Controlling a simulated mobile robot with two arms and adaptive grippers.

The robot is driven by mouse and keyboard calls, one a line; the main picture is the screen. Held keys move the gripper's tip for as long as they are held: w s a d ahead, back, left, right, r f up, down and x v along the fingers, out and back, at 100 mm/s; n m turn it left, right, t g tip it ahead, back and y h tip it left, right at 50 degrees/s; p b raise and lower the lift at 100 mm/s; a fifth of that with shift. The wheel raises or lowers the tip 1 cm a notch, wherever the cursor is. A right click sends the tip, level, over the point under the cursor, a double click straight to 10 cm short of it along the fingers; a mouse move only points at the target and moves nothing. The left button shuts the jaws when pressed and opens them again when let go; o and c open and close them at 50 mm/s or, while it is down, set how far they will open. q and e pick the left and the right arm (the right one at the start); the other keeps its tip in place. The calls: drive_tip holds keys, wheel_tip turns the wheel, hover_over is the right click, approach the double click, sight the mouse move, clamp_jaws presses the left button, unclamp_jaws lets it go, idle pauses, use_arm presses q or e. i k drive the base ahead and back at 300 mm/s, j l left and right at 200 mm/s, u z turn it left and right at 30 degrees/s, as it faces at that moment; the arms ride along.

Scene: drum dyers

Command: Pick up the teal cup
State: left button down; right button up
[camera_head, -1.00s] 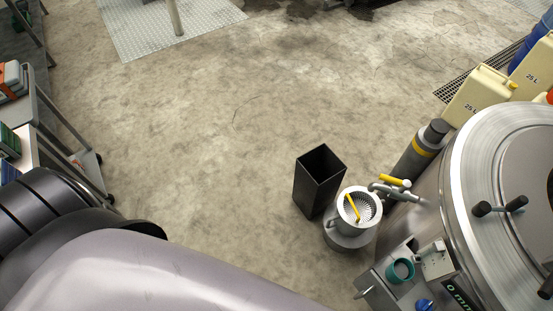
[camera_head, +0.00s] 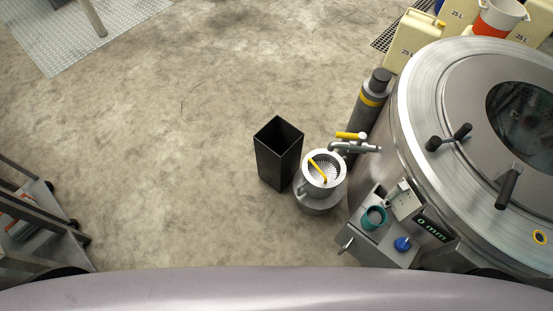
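The teal cup (camera_head: 374,218) stands on a small grey metal shelf (camera_head: 366,246) fixed to the front of the steel drum machine. Its open top faces up toward me. A blue knob (camera_head: 402,244) and a display reading "0 mm" sit to its right. A smooth pale part of my own body fills the bottom edge of the view. Neither of my grippers is in view.
The steel drum (camera_head: 423,110) with handles fills the right. A black bin (camera_head: 279,152) and a perforated strainer (camera_head: 324,176) with a yellow stick stand left of it. A cart (camera_head: 40,235) is at the left. The middle floor is clear.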

sight(375, 216)
drive_tip(key=z, duration=1.35)
